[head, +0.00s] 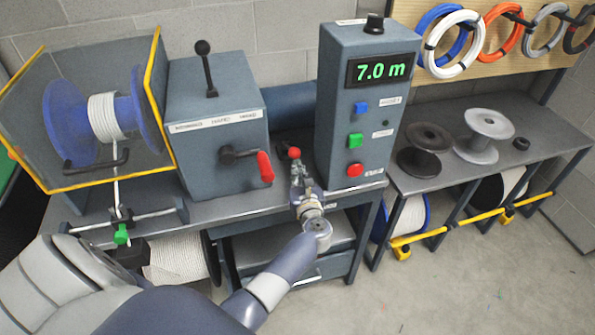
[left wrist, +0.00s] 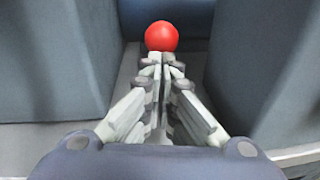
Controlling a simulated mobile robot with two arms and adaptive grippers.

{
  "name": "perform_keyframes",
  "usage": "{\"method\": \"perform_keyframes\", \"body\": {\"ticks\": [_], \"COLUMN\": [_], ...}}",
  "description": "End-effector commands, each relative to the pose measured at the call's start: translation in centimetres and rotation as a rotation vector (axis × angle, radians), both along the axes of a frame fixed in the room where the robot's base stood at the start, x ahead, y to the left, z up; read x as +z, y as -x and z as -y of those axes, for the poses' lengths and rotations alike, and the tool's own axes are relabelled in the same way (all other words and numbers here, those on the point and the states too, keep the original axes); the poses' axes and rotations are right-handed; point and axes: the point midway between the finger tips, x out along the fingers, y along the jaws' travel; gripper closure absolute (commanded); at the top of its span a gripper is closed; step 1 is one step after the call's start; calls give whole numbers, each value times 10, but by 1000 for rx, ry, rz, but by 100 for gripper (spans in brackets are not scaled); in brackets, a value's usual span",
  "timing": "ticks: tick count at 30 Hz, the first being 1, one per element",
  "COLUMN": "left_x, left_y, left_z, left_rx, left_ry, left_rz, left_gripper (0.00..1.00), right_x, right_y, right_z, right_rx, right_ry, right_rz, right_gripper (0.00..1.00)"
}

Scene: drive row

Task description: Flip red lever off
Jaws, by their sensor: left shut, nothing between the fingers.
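A red ball knob (head: 294,153) shows just past my left gripper's fingertips, between the grey drive box and the display cabinet. It also shows in the left wrist view as a red ball (left wrist: 162,36) straight beyond the fingertips; its stem is hidden. My left gripper (head: 297,172) is shut and empty, pointing at the knob; in the left wrist view its fingers (left wrist: 158,62) meet just below the ball. I cannot tell whether they touch. A second red handle (head: 265,167) sits on a black crank on the drive box's front. My right gripper is not in view.
The drive box (head: 215,150) stands left of my gripper, the display cabinet (head: 350,125) reading 7.0 m right of it. A caged blue reel (head: 68,120) stands far left. Spools (head: 485,135) sit on the right bench; the floor at lower right is mostly clear.

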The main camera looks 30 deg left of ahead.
Motion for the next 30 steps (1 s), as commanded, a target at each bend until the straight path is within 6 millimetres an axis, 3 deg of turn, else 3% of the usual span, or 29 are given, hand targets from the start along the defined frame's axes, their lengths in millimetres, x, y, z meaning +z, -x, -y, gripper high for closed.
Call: {"method": "perform_keyframes", "body": {"ticks": [20, 30], "left_x": [24, 57], "left_y": [-4, -13], "left_z": [-3, -14], "left_rx": [-1, 1], "left_ry": [77, 78], "left_rz": [-64, -61], "left_gripper": [100, 100], "right_x": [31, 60], "right_y": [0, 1], "right_z": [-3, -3], "right_rx": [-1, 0], "right_ry": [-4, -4], "right_rz": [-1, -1], "right_gripper": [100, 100]}}
